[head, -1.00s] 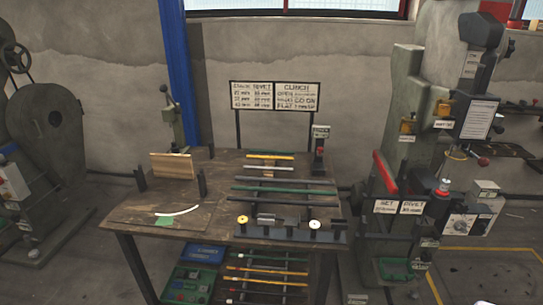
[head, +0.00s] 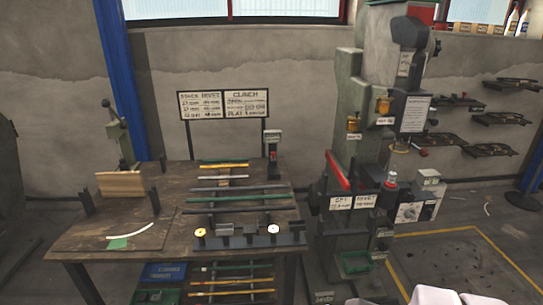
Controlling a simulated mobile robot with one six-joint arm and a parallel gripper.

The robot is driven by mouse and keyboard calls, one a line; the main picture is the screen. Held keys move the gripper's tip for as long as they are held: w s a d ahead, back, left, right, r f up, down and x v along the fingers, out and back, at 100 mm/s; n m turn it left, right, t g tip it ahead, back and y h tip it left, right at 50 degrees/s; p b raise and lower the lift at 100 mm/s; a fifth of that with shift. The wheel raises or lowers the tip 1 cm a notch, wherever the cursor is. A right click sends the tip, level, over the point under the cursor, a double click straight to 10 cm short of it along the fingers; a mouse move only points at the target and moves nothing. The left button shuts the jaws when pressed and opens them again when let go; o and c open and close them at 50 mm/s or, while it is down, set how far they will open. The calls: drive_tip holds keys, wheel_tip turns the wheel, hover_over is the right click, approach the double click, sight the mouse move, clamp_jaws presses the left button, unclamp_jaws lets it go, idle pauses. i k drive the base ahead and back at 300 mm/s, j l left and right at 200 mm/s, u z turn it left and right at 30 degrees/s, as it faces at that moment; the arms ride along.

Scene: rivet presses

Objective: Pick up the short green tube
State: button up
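Several tubes lie across a rack on the wooden bench (head: 125,235). A short green tube (head: 222,161) is at the back of the rack, just behind a yellow tube (head: 224,166). A longer green tube (head: 243,197) lies nearer the front, between dark grey tubes. More tubes, one of them green, lie on a lower shelf (head: 235,284) under the bench. My gripper is not in view; pale rounded shapes at the bottom right edge look like part of my arm.
A tall green rivet press (head: 345,150) with a red lever stands right of the bench. A sign board (head: 223,104) stands behind the rack. A wooden block (head: 120,184) and dark uprights are on the bench's left. Yellow-lined floor (head: 460,262) lies at right.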

sight(222, 161)
drive_tip(key=i+j+z, duration=0.25)
drive_tip(key=i+j, duration=0.2)
drive_tip(key=j, duration=0.2)
drive_tip(key=i+j+z, duration=0.25)
drive_tip(key=i+j, duration=0.15)
drive_tip(key=j, duration=0.3)
drive_tip(key=i+j+z, duration=0.15)
drive_tip(key=j, duration=0.2)
drive_tip(key=i+j+z, duration=0.1)
drive_tip(key=j, duration=0.3)
drive_tip(key=i, duration=0.05)
